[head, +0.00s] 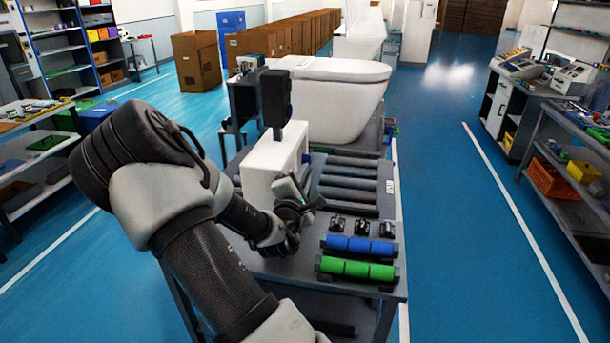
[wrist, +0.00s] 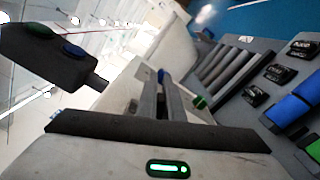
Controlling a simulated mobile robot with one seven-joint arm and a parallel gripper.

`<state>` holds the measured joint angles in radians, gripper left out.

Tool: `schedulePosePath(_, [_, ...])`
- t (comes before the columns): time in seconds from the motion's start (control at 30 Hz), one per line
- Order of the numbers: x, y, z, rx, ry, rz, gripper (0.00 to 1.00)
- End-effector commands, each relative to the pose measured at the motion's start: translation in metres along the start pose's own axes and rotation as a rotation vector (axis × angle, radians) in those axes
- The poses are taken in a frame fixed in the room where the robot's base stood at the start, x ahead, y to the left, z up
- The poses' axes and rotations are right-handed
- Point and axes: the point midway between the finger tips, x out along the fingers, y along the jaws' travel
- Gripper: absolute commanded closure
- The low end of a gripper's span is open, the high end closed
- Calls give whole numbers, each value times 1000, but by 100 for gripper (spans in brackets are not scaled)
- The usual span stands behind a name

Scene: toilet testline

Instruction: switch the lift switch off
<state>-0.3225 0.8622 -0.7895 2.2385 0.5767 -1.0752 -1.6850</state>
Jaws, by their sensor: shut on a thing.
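My gripper (head: 304,196) is beside the right face of a white box (head: 268,160) on the workbench. In the wrist view its two fingers (wrist: 163,82) are nearly together, with a small blue knob (wrist: 161,75) at their tips. The knob looks like a control on the box, but I cannot read a label or tell its setting. A green knob (wrist: 200,102) shows to the right of the fingers, apart from them. I cannot tell for sure which control is the lift switch. My gripper hides part of the box in the head view.
Several small black labelled blocks (head: 362,227) stand near blue rollers (head: 358,246) and green rollers (head: 356,268). Grey rollers (head: 348,185) lie behind them. A dark control box (head: 276,97) rises on a post above the white box. A toilet (head: 335,95) stands at the back.

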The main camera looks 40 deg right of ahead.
Motion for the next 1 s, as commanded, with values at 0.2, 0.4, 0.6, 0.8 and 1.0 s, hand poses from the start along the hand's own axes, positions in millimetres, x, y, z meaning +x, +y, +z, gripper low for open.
schedulePosePath(0.2, [0,-5,-1,81,0,0,100])
schedulePosePath(0.4, [0,-11,-2,231,-1,0,100])
schedulePosePath(0.6, [0,-17,-4,420,-1,0,100])
schedulePosePath(0.8, [0,-21,-7,607,-1,0,100])
schedulePosePath(1.0, [0,-24,-10,766,0,0,100])
